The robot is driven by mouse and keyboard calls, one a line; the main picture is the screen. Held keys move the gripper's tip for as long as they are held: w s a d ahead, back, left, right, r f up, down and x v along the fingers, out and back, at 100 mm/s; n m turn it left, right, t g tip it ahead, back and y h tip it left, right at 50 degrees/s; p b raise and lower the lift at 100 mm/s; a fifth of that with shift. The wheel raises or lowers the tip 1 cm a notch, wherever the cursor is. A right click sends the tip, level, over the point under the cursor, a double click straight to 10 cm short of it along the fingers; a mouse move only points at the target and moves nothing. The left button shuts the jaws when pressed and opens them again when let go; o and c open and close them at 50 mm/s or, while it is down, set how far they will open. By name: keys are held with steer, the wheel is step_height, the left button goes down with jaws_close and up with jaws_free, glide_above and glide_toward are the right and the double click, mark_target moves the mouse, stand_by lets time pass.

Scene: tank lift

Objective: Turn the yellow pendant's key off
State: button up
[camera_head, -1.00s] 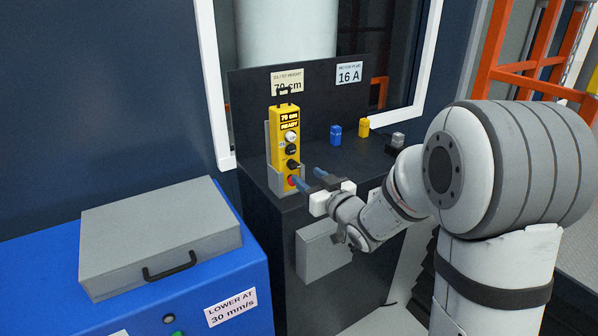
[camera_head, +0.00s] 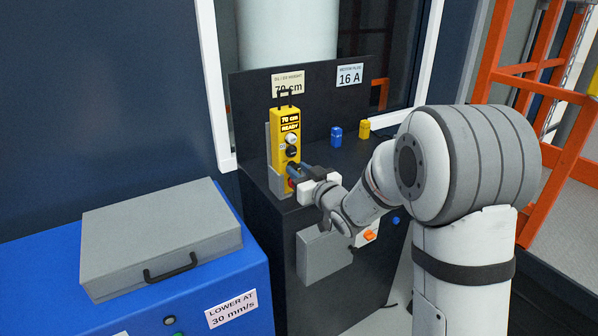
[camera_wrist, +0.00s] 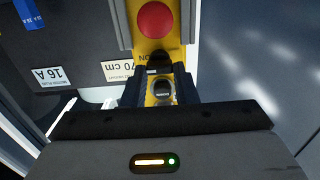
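The yellow pendant (camera_head: 283,122) stands upright in a grey holder on the dark cabinet. Its display reads "70 cm READY". In the wrist view, the pendant's red button (camera_wrist: 155,19) is at the top, with the dark key (camera_wrist: 159,59) below it, beside an "ON" label. My gripper (camera_head: 296,170) is at the lower part of the pendant, just above the red button. In the wrist view my gripper (camera_wrist: 160,73) has its fingers apart, one on each side of the key. A gap seems to show; contact is unclear. In the head view the fingers hide the key.
A blue plug (camera_head: 336,137) and a yellow plug (camera_head: 364,129) stand on the cabinet behind my arm. Signs reading "70 cm" and "16 A" (camera_head: 349,75) are on the back panel. A grey case (camera_head: 160,235) lies on the blue box at left. Orange railing (camera_head: 540,160) stands at right.

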steer(key=shift+c, duration=1.4)
steer(key=shift+a, duration=0.2)
steer(key=shift+c, duration=0.7)
steer(key=shift+d, duration=0.1)
